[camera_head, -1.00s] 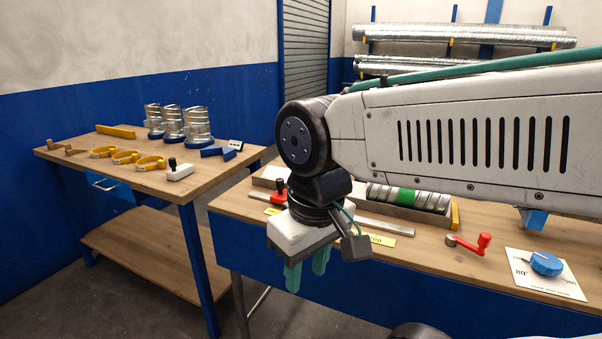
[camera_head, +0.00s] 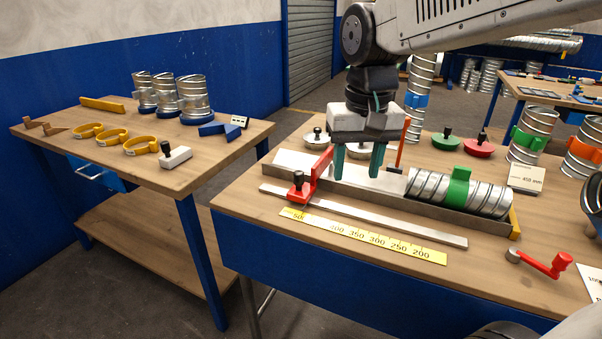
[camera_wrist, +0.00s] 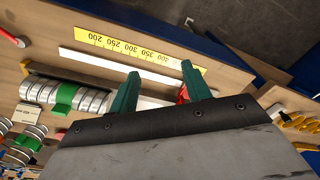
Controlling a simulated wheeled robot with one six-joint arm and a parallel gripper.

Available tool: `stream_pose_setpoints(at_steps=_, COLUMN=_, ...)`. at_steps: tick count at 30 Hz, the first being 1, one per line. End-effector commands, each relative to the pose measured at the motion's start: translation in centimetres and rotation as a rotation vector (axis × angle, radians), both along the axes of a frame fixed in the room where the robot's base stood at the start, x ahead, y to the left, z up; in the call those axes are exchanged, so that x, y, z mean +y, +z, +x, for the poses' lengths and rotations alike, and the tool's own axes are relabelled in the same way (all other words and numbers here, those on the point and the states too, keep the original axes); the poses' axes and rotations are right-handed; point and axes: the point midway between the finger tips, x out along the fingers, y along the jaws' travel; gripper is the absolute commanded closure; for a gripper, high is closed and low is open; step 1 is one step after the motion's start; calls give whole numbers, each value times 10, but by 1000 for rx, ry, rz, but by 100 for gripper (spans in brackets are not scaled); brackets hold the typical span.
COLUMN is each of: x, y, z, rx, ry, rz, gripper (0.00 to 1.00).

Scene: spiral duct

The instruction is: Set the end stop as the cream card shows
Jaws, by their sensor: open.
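The end stop is a red block with a black knob (camera_head: 299,187) and a tall red plate, on the left part of a metal rail (camera_head: 420,229). The yellow scale (camera_head: 375,238) along the rail runs from 500 at left to 200 at right. The stop stands near the scale's high-number end; its exact mark is unclear. The cream card (camera_head: 526,178) stands at the bench's right and seems to read 450 mm. My gripper (camera_head: 357,173) is open and empty, right of the stop. Its green fingers (camera_wrist: 160,70) partly hide the red stop (camera_wrist: 183,93) in the wrist view.
A spiral duct with a green band (camera_head: 458,188) lies in the metal trough right of my gripper. A thin orange-red upright (camera_head: 401,146) stands close behind the fingers. Knobbed discs (camera_head: 478,147) stand behind. A red crank (camera_head: 545,265) sits at front right.

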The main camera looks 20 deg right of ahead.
Motion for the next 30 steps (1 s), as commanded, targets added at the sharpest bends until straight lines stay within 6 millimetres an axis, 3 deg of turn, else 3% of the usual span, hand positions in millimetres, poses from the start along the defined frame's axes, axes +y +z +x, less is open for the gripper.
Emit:
stream_pose_setpoints(at_steps=1, x=2, y=-2, z=26, rx=13, ry=-28, rz=2, gripper=52)
stream_pose_setpoints(at_steps=9, x=13, y=-28, z=147, rx=47, ry=-189, rz=10, gripper=52)
stream_pose_setpoints(at_steps=15, x=21, y=-58, z=208, rx=63, ry=-276, rz=11, gripper=52)
stream_pose_setpoints(at_steps=21, x=24, y=-75, z=232, rx=70, ry=-314, rz=11, gripper=52)
stream_pose_setpoints(at_steps=30, x=25, y=-115, z=233, rx=72, ry=-317, rz=11, gripper=52)
